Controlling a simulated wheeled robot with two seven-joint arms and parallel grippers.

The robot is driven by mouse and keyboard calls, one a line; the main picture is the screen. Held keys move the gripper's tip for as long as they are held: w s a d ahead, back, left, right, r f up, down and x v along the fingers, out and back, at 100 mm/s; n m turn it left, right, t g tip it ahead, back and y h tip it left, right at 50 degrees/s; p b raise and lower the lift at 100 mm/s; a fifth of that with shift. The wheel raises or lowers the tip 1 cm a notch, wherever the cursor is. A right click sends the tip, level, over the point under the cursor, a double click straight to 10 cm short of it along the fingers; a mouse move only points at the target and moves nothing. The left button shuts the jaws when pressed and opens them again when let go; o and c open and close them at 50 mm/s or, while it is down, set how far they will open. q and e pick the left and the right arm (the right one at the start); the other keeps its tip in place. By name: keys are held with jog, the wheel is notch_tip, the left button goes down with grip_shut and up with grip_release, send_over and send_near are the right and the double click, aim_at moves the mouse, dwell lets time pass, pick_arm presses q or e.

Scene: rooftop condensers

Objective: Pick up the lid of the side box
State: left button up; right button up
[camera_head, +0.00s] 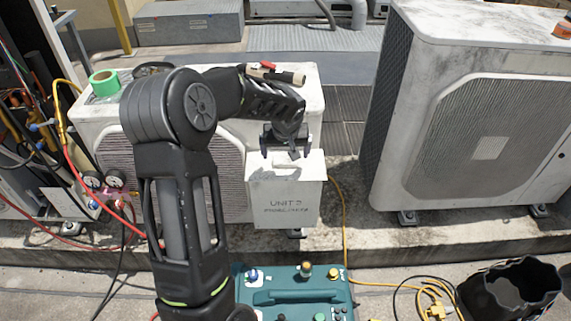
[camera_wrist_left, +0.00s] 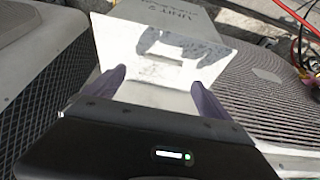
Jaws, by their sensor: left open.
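The side box (camera_head: 283,205) is a pale box marked "UNIT 2", on the right end of the left condenser's front. Its lid (camera_head: 260,168) is the pale top face, and it looks closed. My left gripper (camera_head: 287,153) is open just above the lid, pointing down, its fingers apart and empty. In the left wrist view the lid (camera_wrist_left: 125,45) lies beyond the two open fingertips (camera_wrist_left: 160,82), with the gripper's shadow on it. The near part of the lid is hidden by the gripper, and I cannot tell whether the fingertips touch it. My right gripper is not in view.
The left condenser (camera_head: 117,148) carries green tape (camera_head: 104,83) and a red-and-cream tool (camera_head: 276,74). A larger condenser (camera_head: 410,28) stands right. A teal case (camera_head: 300,296) and a black bucket (camera_head: 512,290) are in front. Hoses and gauges (camera_head: 104,180) crowd the left.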

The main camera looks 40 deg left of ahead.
aim_at(286, 159)
pick_arm(q)
jog(key=x, duration=0.5)
jog(key=shift+r, duration=0.1)
dwell(0.4)
jog(key=shift+w, duration=0.1)
jog(key=c, duration=1.8)
jog(key=shift+o, duration=0.2)
jog(key=shift+r, duration=0.15)
notch_tip(286, 159, up, 18)
jog(key=p, duration=0.2)
